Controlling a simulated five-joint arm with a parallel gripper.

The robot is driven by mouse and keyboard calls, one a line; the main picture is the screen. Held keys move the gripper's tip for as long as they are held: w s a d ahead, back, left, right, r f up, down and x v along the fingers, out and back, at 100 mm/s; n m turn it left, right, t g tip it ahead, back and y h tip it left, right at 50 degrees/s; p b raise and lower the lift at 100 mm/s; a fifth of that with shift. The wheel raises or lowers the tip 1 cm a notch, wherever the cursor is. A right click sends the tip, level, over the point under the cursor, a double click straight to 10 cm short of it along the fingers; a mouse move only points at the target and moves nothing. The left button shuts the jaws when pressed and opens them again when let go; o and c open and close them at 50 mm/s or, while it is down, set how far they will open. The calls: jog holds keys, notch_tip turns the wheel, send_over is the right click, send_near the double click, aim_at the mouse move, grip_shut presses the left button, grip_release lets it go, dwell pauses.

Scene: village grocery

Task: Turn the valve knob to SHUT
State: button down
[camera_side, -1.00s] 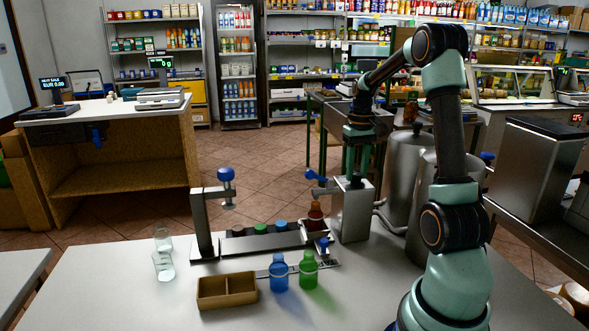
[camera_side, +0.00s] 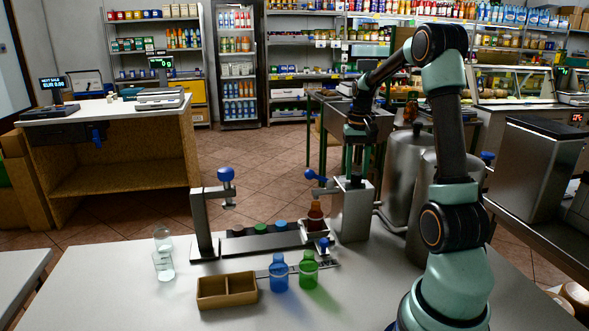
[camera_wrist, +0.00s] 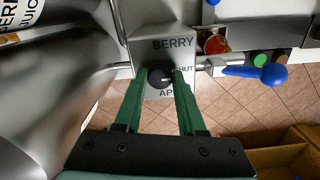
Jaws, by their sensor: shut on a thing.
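The valve knob (camera_wrist: 160,75) is round and black, on top of a grey valve box (camera_wrist: 150,48). In the wrist view the label BERRY is above it, a partly covered label reading "HUT" is to its right, and a partly covered "AP" is below. A small light mark on the knob faces right, towards "HUT". My gripper (camera_wrist: 162,77) has its green fingers on both sides of the knob, shut on it. In the side view my gripper (camera_side: 357,172) is over the grey valve box (camera_side: 352,215).
A lever with a blue ball handle (camera_wrist: 265,76) sticks out right of the box in the wrist view. In the side view a blue bottle (camera_side: 279,275), a green bottle (camera_side: 308,273), a divided brown tray (camera_side: 227,291) and clear cups (camera_side: 163,265) stand on the table.

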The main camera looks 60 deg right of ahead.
aim_at(356, 174)
jog(key=shift+r, duration=0.15)
jog(key=c, duration=0.5)
grip_release()
notch_tip(356, 174, up, 12)
jog(key=a+f+n+t, duration=0.2)
jog(key=a+n, duration=0.3)
jog(key=a, duration=1.1)
jog(key=a+f+n+t, duration=0.3)
jog(key=a+n, duration=0.3)
jog(key=a, duration=1)
jog(key=shift+a+t, duration=0.15)
jog(key=shift+t, duration=0.15)
